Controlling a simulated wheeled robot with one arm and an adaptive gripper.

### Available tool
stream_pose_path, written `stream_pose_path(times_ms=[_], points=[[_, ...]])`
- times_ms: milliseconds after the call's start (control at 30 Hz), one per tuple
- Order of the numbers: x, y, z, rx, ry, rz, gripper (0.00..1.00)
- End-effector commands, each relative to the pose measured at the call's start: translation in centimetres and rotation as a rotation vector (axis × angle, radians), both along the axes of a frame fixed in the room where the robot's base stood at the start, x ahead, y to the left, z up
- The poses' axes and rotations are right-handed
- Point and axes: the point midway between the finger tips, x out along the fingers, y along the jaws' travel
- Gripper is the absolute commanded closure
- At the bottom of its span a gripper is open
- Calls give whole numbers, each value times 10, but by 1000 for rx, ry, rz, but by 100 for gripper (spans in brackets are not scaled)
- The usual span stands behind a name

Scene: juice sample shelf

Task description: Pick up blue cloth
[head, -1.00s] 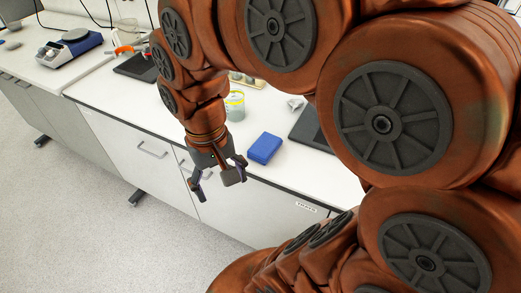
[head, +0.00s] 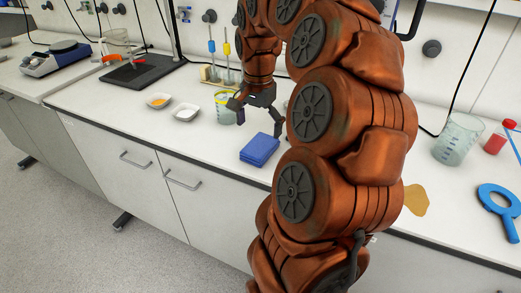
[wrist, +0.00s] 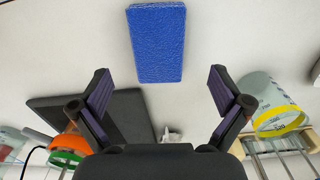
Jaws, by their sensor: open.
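The blue cloth (head: 260,149) is a folded, flat rectangular stack lying on the white bench near its front edge. My gripper (head: 258,113) is open and empty above the bench, just behind the cloth in the head view and apart from it. In the wrist view the cloth (wrist: 157,42) is at the top centre, beyond the spread fingertips of my gripper (wrist: 160,82). Nothing covers the cloth in the wrist view.
A beaker with a yellow-green rim (head: 225,107) stands just left of my gripper. Two small white dishes, one with orange contents (head: 158,101) and one pale (head: 185,112), sit further left. A large beaker (head: 457,138) and a blue ring-shaped tool (head: 498,208) are at right.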

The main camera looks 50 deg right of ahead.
Motion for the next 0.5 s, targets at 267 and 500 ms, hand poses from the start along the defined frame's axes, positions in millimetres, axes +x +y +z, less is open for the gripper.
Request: stream_pose_path(times_ms=[267, 500], points=[[0, -1, -14, -1, -2, 1, 0], [-2, -3, -39, 1, -2, 3, 0]])
